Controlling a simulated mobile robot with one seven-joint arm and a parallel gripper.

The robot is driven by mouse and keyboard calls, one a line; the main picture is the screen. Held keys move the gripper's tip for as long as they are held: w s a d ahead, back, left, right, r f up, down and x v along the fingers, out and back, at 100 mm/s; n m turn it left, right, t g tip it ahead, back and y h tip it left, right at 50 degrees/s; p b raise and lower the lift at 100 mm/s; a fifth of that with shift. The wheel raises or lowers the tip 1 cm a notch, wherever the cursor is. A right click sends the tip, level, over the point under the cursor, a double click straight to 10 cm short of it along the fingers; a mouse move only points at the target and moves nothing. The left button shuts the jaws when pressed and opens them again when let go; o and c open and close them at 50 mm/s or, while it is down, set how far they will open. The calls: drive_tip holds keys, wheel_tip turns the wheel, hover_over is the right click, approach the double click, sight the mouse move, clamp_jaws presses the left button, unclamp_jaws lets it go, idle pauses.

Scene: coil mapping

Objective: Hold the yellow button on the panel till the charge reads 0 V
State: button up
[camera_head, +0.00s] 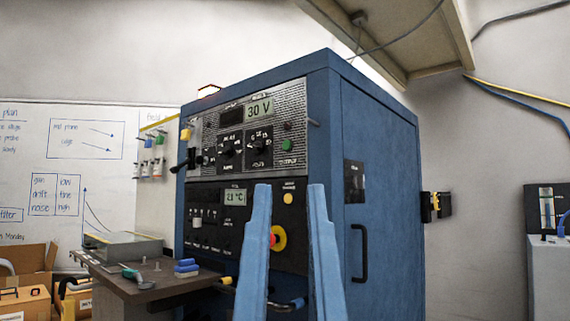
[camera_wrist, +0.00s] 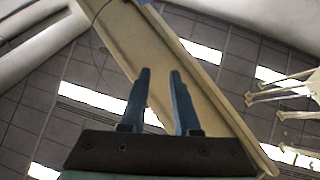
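The blue cabinet's front panel (camera_head: 213,180) faces me at an angle in the head view. A small round yellow button (camera_head: 288,198) sits near its right edge under a small label. The upper display (camera_head: 259,108) reads 30 V. My gripper (camera_head: 288,187) points upward in front of the panel, with its two blue fingers apart. The button shows in the gap between them; whether anything touches it cannot be seen. In the wrist view my gripper (camera_wrist: 159,72) is open and empty, with only the ceiling and a beam beyond it.
A red knob on a yellow disc (camera_head: 278,238) sits below the button, partly hidden by a finger. A lower display (camera_head: 235,198) reads about 21 °C. A shelf (camera_head: 150,288) with tools juts out at left. A black handle (camera_head: 360,253) is on the cabinet's right side.

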clamp_jaws()
idle(1.4)
